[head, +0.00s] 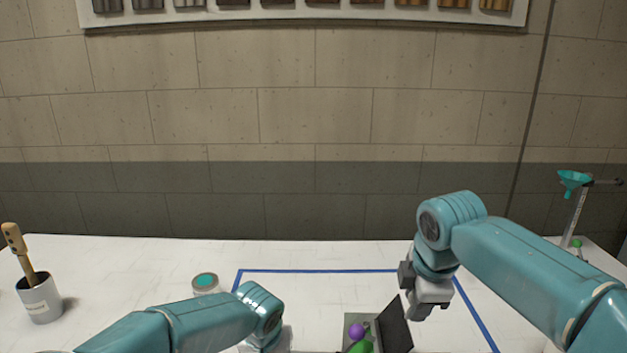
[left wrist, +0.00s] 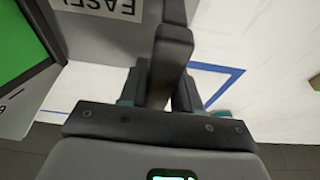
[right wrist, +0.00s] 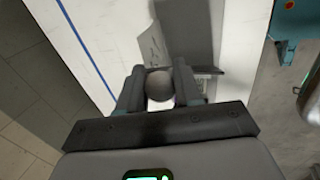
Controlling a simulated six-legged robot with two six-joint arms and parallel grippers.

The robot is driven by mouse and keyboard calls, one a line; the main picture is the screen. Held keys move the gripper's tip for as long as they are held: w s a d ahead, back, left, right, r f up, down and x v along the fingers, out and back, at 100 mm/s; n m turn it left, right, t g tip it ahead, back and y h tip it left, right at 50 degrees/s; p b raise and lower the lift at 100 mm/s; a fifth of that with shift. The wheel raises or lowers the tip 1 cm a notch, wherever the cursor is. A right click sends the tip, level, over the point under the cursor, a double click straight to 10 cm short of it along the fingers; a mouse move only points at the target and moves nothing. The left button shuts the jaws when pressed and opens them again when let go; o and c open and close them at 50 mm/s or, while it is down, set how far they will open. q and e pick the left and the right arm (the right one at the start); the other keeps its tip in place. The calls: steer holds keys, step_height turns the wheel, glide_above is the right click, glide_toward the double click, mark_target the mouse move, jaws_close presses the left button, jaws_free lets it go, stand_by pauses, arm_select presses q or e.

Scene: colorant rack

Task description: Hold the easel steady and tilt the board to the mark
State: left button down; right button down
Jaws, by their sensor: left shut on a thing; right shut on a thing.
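The easel shows at the bottom of the head view, with a grey base (head: 352,319) and a dark, tilted board (head: 397,326). In the left wrist view the base (left wrist: 88,38) bears an upside-down "EASEL" label, and a green panel in a dark frame (left wrist: 22,45) stands at the left. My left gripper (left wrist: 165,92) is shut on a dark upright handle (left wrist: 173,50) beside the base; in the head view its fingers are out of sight. My right gripper (right wrist: 160,92) is shut on a round grey knob (right wrist: 159,84). The tilt mark cannot be made out.
A purple ball (head: 356,330) and a green piece (head: 360,347) show by the board. Blue tape (head: 320,271) outlines an area on the white table.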

arm_select(q)
steer(key=shift+a, duration=0.1)
arm_select(e)
steer(key=shift+d+f, duration=0.3)
steer(key=shift+d, duration=0.35)
steer(key=shift+s+d+f, duration=0.1)
steer(key=shift+d+f, duration=0.45)
steer(key=shift+d, duration=0.3)
steer(key=shift+d+f, duration=0.55)
steer(key=shift+d, duration=0.25)
steer(key=shift+d+f, duration=0.1)
steer(key=shift+d, duration=0.05)
steer(key=shift+s+d+f, duration=0.1)
steer(key=shift+d+f, duration=0.45)
steer(key=shift+d, duration=0.05)
steer(key=c, duration=0.7)
jaws_free()
